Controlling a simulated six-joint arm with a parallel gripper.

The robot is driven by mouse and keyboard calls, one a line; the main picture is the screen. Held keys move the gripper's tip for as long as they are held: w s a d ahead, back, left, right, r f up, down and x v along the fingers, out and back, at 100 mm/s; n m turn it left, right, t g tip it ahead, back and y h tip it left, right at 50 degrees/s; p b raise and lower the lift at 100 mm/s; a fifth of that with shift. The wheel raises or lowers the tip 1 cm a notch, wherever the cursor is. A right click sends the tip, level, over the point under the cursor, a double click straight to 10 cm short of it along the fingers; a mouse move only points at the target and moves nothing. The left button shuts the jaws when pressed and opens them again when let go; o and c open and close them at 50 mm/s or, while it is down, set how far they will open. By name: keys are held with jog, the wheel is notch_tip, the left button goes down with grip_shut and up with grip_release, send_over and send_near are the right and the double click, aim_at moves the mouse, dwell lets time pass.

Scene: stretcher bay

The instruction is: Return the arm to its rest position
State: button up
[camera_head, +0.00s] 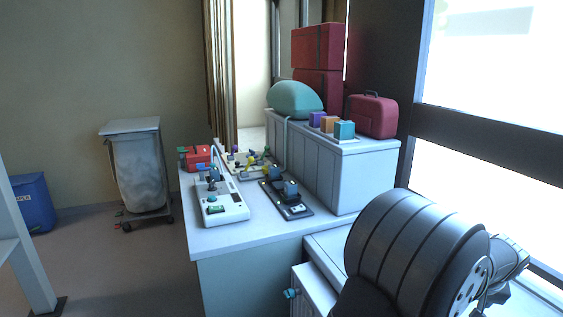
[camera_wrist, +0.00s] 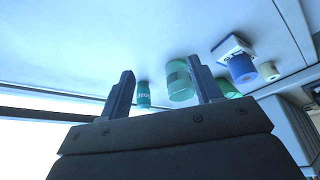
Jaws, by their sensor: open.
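My arm (camera_head: 415,255) shows as large dark grey links at the lower right in the head view, close to the window. My gripper (camera_wrist: 162,66) is in the wrist view with its two dark fingers spread apart and nothing held between them. A green cylinder (camera_wrist: 179,80) and a small teal container (camera_wrist: 143,94) show beyond the fingers, apart from them as far as I can tell. The fingertips cannot be made out clearly in the head view.
A white counter (camera_head: 250,232) holds several devices and a red case (camera_head: 196,157). A grey cabinet (camera_head: 318,170) behind bears a teal bag (camera_head: 295,97), coloured blocks and a dark red case (camera_head: 372,116). A wheeled bin (camera_head: 138,170) stands left. A blue cylinder (camera_wrist: 242,68) shows in the wrist view.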

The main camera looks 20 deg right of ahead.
jog(key=w+f, duration=0.2)
jog(key=f, duration=0.1)
jog(key=shift+a+f, duration=0.1)
jog(key=shift+f, duration=0.1)
dwell(0.3)
jog(key=s+r, duration=0.3)
jog(key=s, duration=0.2)
jog(key=w+d, duration=0.1)
jog(key=w, duration=1.2)
jog(key=shift+d+r+m, duration=0.3)
jog(key=shift+d, duration=0.05)
